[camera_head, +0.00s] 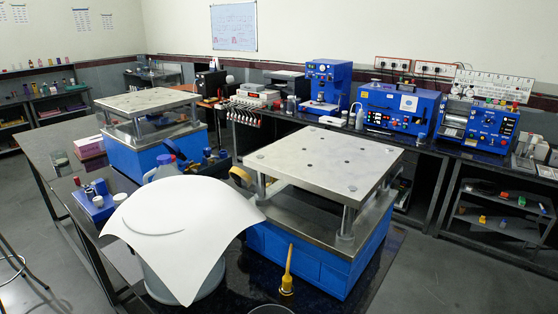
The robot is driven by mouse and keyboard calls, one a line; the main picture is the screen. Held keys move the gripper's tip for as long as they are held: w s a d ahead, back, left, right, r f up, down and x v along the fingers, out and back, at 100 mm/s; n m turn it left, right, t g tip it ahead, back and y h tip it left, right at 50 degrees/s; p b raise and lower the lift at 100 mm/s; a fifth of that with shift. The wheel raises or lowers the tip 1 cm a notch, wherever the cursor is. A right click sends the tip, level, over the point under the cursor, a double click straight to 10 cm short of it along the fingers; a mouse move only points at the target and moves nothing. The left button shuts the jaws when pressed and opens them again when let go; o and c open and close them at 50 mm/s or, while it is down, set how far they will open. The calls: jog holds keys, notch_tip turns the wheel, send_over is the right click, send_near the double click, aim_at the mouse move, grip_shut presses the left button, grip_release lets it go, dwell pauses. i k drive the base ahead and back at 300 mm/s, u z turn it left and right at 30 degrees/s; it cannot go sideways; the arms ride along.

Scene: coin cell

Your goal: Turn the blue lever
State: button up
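I cannot make out a blue lever for certain; any such part is too small or hidden. Blue equipment that shows includes a tall blue machine (325,72) on the back bench, a wide blue box-shaped machine (377,108) to its right, and a blue machine with rollers and knobs (496,130) further right. Two blue-based units with metal plates on posts stand nearer, one at the centre right (325,158) and one at the left (148,101). My gripper is not in view.
A white sheet (185,222) drapes over a bucket on the dark front table and hides part of it. A yellow handle (287,272) stands upright by the nearer unit. A jug (163,168) and a small blue box (96,206) are at the left. Grey floor (430,275) is clear at right.

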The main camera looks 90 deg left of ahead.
aim_at(186, 163)
jog(key=i, duration=1.5)
jog(key=u, duration=2.1)
jog(key=i, duration=3.95)
jog(key=u, duration=4)
